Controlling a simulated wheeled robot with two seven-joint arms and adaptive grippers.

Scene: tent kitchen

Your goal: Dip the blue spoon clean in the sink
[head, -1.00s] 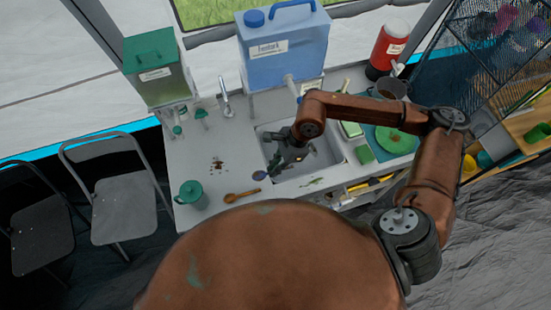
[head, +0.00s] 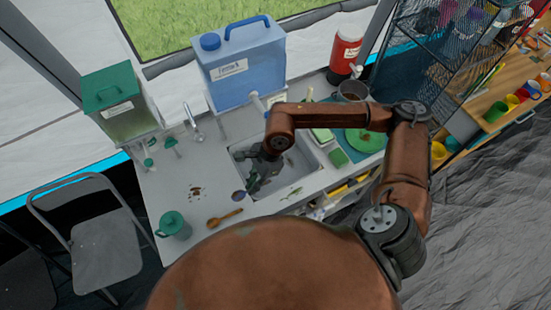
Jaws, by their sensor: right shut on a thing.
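The sink (head: 301,178) is a grey rectangular basin set in the light counter. My right gripper (head: 252,186) reaches down over the left part of the sink and is shut on the blue spoon (head: 239,196). Only the spoon's dark blue bowl shows clearly, at the sink's front left rim; the gripper hides its handle. I cannot tell whether the bowl touches the counter. My left gripper is not in view.
A tap (head: 193,123) stands left of the sink and a blue water container (head: 243,72) behind it. A wooden spoon (head: 225,217), a green lidded mug (head: 173,226) and dark crumbs (head: 196,191) are on the counter. A green plate (head: 365,140) lies right of the sink.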

